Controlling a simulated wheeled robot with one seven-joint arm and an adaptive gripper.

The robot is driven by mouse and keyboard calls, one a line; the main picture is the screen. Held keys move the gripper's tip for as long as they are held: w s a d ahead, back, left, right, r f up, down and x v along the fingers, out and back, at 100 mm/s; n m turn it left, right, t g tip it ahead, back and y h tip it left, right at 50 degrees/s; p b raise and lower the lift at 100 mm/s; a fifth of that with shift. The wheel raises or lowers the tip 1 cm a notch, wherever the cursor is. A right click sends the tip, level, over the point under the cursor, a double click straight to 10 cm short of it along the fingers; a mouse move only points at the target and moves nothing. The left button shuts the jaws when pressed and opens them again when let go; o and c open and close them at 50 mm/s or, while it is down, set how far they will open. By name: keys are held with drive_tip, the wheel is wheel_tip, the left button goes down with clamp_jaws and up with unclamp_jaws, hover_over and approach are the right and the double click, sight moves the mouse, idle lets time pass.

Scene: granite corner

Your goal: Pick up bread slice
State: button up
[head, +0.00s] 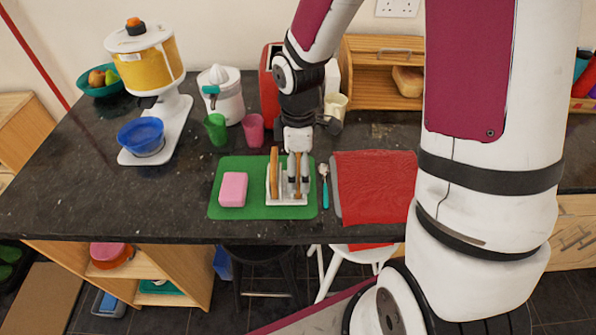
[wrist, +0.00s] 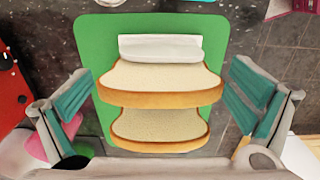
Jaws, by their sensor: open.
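A white rack (head: 287,199) stands on a green mat (head: 249,209) and holds upright bread slices. One bread slice (head: 273,172) shows clearly at the rack's left side; another is partly hidden behind my fingers. My gripper (head: 298,181) points down over the rack's right part. In the wrist view my gripper (wrist: 160,100) is open, with a finger on each side. Two slices show there, a nearer bread slice (wrist: 160,125) and a farther bread slice (wrist: 160,82), with the pale rack (wrist: 160,47) beyond. Gaps show between the slices and fingers.
A pink block (head: 233,189) lies left of the rack. A teal-handled spoon (head: 324,187) and a red cloth (head: 374,187) lie to the right. A green cup (head: 216,130), a pink cup (head: 253,130) and a juicer (head: 222,95) stand behind. The counter's left front is clear.

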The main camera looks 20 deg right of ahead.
drive_tip(key=c, duration=0.9)
wheel_tip(320, 180, up, 10)
drive_tip(key=shift+p, duration=0.3)
